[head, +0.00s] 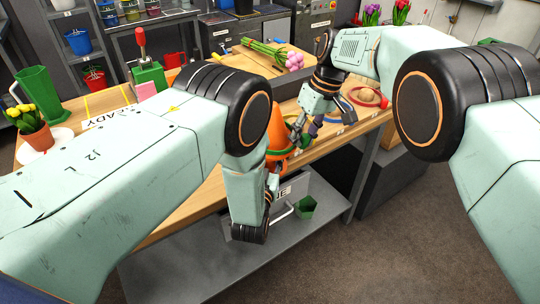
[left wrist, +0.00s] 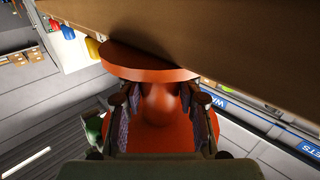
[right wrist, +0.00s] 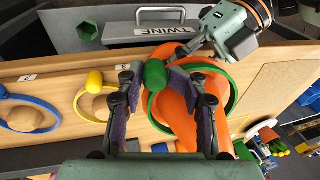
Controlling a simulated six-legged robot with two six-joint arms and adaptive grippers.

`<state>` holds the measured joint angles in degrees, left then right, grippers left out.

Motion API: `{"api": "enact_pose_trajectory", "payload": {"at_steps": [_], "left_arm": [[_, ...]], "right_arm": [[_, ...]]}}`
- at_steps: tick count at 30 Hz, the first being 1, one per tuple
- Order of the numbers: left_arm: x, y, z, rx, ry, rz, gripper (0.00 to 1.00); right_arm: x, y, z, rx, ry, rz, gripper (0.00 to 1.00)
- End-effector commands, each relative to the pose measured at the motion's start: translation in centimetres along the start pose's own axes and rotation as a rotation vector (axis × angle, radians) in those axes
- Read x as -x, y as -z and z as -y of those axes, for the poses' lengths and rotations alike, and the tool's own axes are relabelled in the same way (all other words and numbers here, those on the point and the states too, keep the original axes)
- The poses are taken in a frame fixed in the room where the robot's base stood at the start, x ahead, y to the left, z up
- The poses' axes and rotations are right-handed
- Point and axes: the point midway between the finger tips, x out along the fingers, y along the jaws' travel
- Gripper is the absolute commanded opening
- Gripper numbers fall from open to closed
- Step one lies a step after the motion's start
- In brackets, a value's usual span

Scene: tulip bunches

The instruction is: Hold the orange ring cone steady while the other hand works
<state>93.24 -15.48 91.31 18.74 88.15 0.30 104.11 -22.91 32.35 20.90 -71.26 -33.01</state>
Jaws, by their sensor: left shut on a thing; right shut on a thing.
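The orange ring cone (head: 276,139) stands at the front edge of the wooden bench, partly hidden by my left arm. In the left wrist view my left gripper (left wrist: 160,100) is shut on the orange ring cone (left wrist: 160,130), one finger on each side of its narrow part. In the right wrist view my right gripper (right wrist: 157,78) is shut on the green grip (right wrist: 155,75) of a green ring (right wrist: 232,90). The green ring lies around the cone (right wrist: 176,103). My right gripper shows in the head view (head: 297,133) close beside the cone.
A yellow ring (right wrist: 78,105) and a blue ring (right wrist: 38,128) lie along the bench front; a red ring (head: 384,101) lies farther right. Pink tulips (head: 292,60) lie on the bench. A potted yellow tulip (head: 33,131) stands at left. A grey shelf (head: 190,270) is below.

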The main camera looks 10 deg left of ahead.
Motion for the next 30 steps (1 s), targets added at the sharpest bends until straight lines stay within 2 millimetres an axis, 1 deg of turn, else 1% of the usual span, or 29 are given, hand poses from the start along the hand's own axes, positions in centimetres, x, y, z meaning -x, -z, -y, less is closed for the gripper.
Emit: {"api": "enact_pose_trajectory", "payload": {"at_steps": [5, 12, 15, 25, 30], "left_arm": [[0.0, -0.1, -0.1, -0.001, -0.002, 0.003, 0.02], [0.1, -0.2, -0.1, -0.001, -0.003, 0.005, 0.02], [0.1, -0.2, -0.1, -0.001, -0.003, 0.006, 0.02], [0.2, -0.3, -0.1, -0.001, -0.003, 0.008, 0.02], [0.2, -0.3, -0.1, -0.001, -0.003, 0.008, 0.02]], "right_arm": [[0.6, 0.2, 0.1, 0.001, -0.001, -0.003, 0.14], [1.2, 0.3, 0.3, 0.001, -0.001, -0.003, 0.05], [1.5, 0.3, 0.3, 0.001, -0.001, -0.003, 0.03], [1.7, 0.3, 0.3, 0.001, -0.002, -0.005, 0.03], [2.4, 0.5, 0.4, 0.001, -0.004, -0.007, 0.03]]}}
